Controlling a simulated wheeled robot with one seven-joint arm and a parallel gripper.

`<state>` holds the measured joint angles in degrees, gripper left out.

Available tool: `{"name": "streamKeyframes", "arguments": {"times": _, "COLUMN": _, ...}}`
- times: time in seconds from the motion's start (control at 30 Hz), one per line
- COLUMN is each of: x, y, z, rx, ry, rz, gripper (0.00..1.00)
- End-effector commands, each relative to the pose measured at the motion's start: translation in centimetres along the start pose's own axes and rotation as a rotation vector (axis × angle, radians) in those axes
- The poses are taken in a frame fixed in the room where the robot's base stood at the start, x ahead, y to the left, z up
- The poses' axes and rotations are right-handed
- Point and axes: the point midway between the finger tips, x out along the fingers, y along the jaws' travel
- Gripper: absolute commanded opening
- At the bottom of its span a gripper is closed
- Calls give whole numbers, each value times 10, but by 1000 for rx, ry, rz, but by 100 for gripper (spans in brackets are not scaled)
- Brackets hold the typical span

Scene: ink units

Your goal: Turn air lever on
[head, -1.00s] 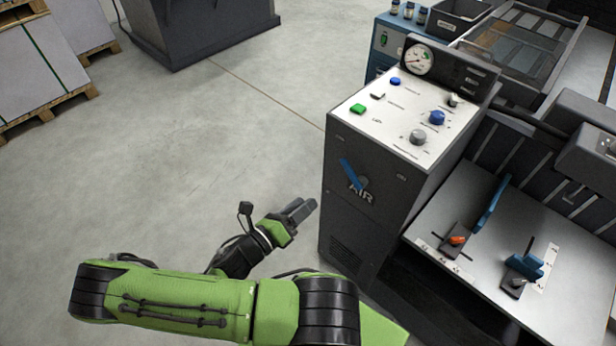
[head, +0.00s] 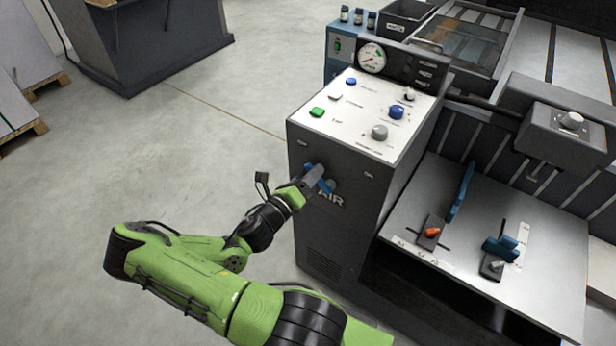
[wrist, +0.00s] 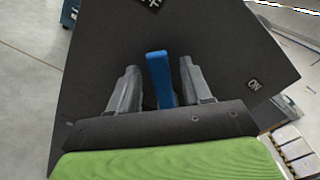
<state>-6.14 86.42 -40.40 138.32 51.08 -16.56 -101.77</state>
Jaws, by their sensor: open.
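The blue air lever (head: 331,185) is on the front face of the dark grey cabinet (head: 352,235), above the AIR lettering. My gripper (head: 318,178) is at this face and hides much of the lever in the head view. In the wrist view the blue lever (wrist: 160,82) stands between the two grey fingers of my gripper (wrist: 159,66). The fingers are open, with a gap on each side of the lever. An ON label (wrist: 254,84) is on the panel to the right of the lever in the wrist view.
A metal table (head: 540,270) with blue levers stands to the right. The floor to the left is open, with pallets (head: 22,128) farther off.

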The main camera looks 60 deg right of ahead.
Motion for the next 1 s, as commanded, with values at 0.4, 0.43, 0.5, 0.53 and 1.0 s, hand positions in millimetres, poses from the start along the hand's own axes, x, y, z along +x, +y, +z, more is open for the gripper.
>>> {"name": "streamKeyframes", "arguments": {"times": 0.4, "x": -1, "y": 0, "z": 0, "rx": 1, "ry": 1, "rz": 0, "gripper": 6}}
{"name": "streamKeyframes", "arguments": {"times": 0.43, "x": -1, "y": 0, "z": 0, "rx": 1, "ry": 1, "rz": 0, "gripper": 1}}
{"name": "streamKeyframes", "arguments": {"times": 0.5, "x": -1, "y": 0, "z": 0, "rx": 1, "ry": 1, "rz": 0, "gripper": 0}}
{"name": "streamKeyframes", "arguments": {"times": 0.53, "x": -1, "y": 0, "z": 0, "rx": 1, "ry": 1, "rz": 0, "gripper": 0}}
{"name": "streamKeyframes", "arguments": {"times": 1.0, "x": 12, "y": -1, "z": 5, "rx": 62, "ry": 2, "rz": -1, "gripper": 0}}
